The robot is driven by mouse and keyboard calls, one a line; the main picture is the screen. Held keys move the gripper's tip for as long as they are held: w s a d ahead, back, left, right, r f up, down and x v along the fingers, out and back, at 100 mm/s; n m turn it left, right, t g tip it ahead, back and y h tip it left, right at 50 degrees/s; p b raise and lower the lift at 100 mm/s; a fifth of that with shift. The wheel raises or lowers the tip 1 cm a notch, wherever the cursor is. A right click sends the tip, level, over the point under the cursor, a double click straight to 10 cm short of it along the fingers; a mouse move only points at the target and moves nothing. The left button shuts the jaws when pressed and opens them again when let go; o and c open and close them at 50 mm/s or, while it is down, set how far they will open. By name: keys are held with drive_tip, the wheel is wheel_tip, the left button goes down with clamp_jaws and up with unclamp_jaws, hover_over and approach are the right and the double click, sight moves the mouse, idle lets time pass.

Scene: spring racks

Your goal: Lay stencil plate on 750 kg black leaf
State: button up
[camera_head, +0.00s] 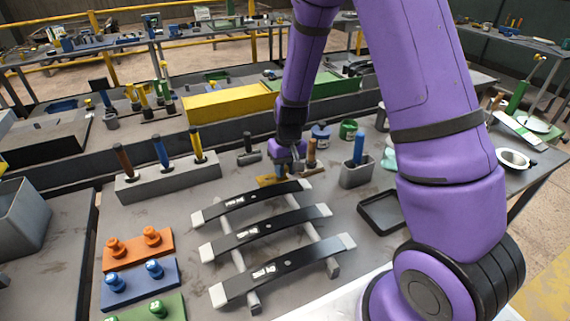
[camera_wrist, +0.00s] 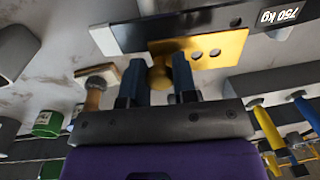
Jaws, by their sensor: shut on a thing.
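My gripper (camera_wrist: 160,88) is shut on the round knob of a gold stencil plate (camera_wrist: 218,48). The plate has several holes and also shows in the head view (camera_head: 266,181). It lies along the near side of a black leaf (camera_wrist: 185,28) marked "750 kg" in the wrist view. I cannot tell whether plate and leaf touch. In the head view, this appears to be the farthest (camera_head: 250,203) of three black leaves with pale ends. The middle leaf (camera_head: 262,235) and nearest leaf (camera_head: 285,268) lie across the same grey rails. My gripper (camera_head: 287,166) partly hides the plate.
Orange (camera_head: 135,250), blue (camera_head: 140,286) and green (camera_head: 150,308) knobbed plates lie at left. A grey block (camera_head: 170,180) holds upright-handled tools. A grey holder (camera_head: 357,172) with a blue handle and a black tray (camera_head: 380,212) stand right of the leaves.

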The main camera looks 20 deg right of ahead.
sight(285, 175)
drive_tip(key=shift+f, duration=1.85)
drive_tip(key=shift+f, duration=0.3)
drive_tip(key=o, duration=1.4)
drive_tip(key=shift+r, duration=3.55)
